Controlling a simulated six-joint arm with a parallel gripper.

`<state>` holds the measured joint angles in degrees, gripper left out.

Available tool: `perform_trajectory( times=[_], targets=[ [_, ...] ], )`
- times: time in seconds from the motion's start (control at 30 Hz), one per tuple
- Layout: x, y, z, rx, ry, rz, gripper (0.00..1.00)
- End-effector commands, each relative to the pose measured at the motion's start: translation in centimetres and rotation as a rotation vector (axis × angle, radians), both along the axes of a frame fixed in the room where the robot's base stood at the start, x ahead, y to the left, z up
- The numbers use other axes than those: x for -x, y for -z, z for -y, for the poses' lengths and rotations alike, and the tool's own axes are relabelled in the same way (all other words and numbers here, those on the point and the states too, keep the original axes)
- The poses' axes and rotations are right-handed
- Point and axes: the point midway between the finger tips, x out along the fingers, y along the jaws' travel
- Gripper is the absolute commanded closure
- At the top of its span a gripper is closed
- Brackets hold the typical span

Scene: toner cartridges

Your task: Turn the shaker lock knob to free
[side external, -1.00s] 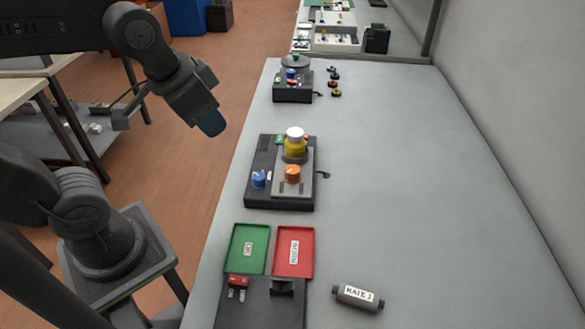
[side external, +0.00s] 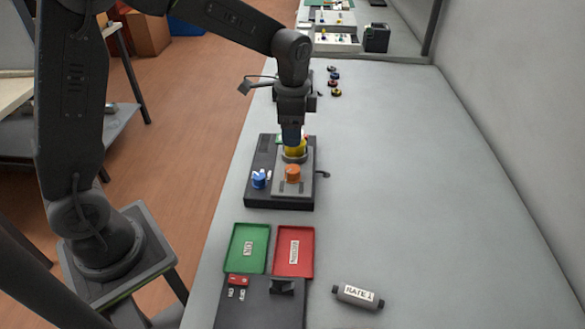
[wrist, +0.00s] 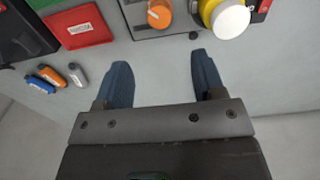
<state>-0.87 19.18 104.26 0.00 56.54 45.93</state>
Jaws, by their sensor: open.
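The shaker is a dark box (side external: 262,150) with a grey plate (side external: 305,187) in the middle of the bench. An orange knob (side external: 292,173) with a pale mark sits on that plate, and a blue knob (side external: 258,179) sits to its left. I cannot tell from labels which is the lock knob. A yellow container (side external: 297,151) stands behind the orange knob. My gripper (side external: 292,138) hangs over it and hides its top. In the wrist view my gripper (wrist: 162,62) is open and empty, with the orange knob (wrist: 159,14) and the white-capped yellow container (wrist: 231,19) beyond its fingertips.
A green tray (side external: 233,262) and red tray (side external: 308,262) lie nearer the camera, before another dark box (side external: 260,310). A labelled grey cartridge (side external: 358,297) lies to the right. The wrist view shows several small coloured pieces (wrist: 53,76).

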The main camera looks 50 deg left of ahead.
Motion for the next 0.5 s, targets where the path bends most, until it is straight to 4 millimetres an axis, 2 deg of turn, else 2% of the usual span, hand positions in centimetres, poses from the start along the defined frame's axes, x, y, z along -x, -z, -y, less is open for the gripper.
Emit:
perform_trajectory(
  times=[0.3, 0.5],
  targets=[
    [0.2, 6.5, 0.0, 0.0, -0.002, -0.007, 0.37],
    [0.2, 10.0, 0.0, 0.0, -0.002, -0.004, 0.37]
  ],
)
